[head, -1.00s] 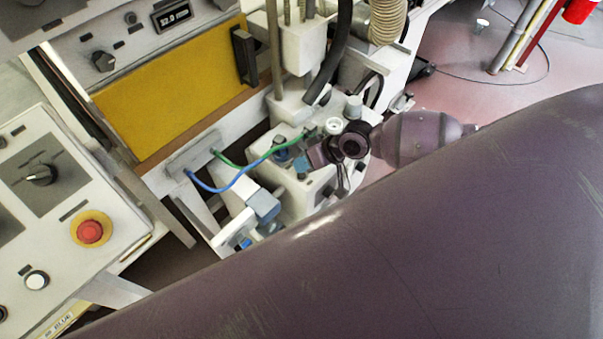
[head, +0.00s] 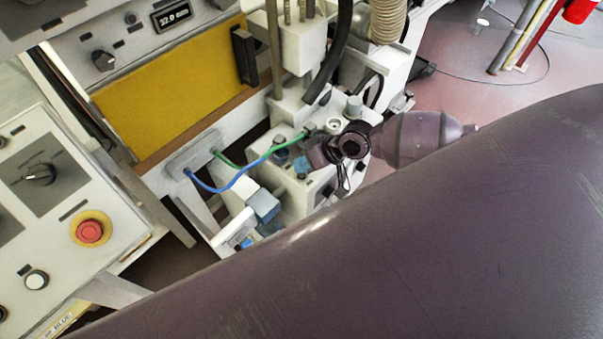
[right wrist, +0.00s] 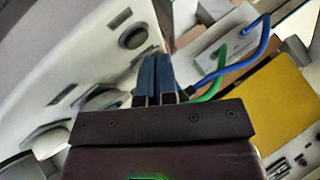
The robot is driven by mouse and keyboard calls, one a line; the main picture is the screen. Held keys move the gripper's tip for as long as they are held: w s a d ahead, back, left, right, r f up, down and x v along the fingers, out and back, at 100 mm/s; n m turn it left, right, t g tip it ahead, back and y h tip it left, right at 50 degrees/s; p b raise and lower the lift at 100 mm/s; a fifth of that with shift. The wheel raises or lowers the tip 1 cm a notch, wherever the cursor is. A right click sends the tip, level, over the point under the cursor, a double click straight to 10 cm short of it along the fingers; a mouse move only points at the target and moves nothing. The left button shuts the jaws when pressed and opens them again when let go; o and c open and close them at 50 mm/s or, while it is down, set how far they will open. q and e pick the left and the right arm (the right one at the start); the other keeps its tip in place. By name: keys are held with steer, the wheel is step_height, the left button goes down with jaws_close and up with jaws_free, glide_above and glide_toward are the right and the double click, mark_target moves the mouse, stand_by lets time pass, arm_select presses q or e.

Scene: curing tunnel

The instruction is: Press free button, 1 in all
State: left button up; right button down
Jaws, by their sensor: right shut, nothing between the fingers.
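My right gripper (head: 303,165) is shut and empty, low over the white machine block in the head view. In the right wrist view its two blue fingers (right wrist: 155,78) lie side by side, pointing at a pale panel. A dark round button-like part (right wrist: 133,36) is on that panel, left of and beyond the fingertips. I cannot tell whether the fingertips touch anything. A white push button (head: 36,280) and a red stop button (head: 90,232) are on the left control panel, well away from the gripper. I cannot tell which is the free button. My left gripper is not in view.
A blue hose (head: 228,187) and a green hose (head: 238,166) run close beside my right gripper. The white machine block (head: 300,205) has several knobs. A yellow panel (head: 165,95) stands behind at left. My large dark arm link covers the lower right.

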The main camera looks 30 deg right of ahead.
steer(key=shift+f, duration=0.4)
steer(key=shift+f+b, duration=0.35)
steer(key=shift+b, duration=0.1)
stand_by(0.6)
stand_by(0.3)
steer(key=shift+r+p, duration=0.75)
steer(key=shift+r, duration=0.05)
steer(key=shift+r, duration=0.1)
step_height(320, 180, up, 2)
steer(key=shift+r+p, duration=0.2)
steer(key=shift+p, duration=1)
steer(key=shift+r+p, duration=1.05)
steer(key=shift+r, duration=0.2)
